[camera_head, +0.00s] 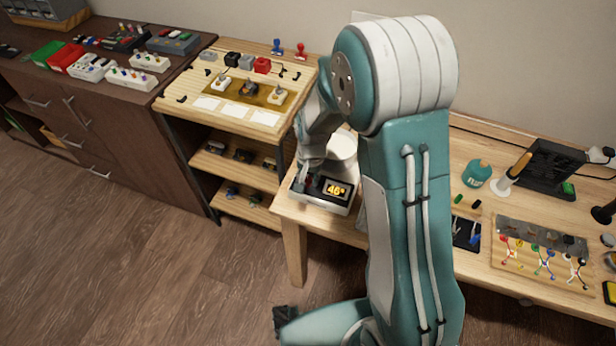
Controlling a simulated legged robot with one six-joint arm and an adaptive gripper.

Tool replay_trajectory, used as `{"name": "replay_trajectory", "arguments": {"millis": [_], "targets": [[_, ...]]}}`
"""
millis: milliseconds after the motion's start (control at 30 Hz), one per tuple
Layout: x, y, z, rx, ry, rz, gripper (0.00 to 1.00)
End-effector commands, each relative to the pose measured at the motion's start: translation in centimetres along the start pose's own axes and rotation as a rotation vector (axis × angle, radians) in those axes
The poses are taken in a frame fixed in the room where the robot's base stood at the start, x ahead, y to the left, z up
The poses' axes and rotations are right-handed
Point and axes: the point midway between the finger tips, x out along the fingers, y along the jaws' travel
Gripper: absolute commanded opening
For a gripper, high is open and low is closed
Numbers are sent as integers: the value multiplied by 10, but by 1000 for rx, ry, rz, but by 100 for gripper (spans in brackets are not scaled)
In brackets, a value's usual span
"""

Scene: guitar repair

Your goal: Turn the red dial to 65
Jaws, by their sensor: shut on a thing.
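A white device (325,203) with a dark front panel stands at the left end of the right-hand wooden table. Its display (337,190) shows 46° in yellow digits. My gripper (304,182) points down at the left part of this panel, beside the display. It is shut on the red dial there, which my gripper hides almost fully. A round white part of the device shows behind, partly covered by my arm.
A wooden shelf unit (185,103) with small guitar parts stands to the left. My arm hides the table's middle.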

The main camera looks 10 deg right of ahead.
Motion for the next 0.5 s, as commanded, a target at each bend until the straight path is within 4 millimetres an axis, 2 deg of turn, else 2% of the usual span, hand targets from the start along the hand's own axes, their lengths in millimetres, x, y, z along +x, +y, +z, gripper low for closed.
{"name": "replay_trajectory", "arguments": {"millis": [500], "targets": [[1,-1,0,73,4,0,0]]}}
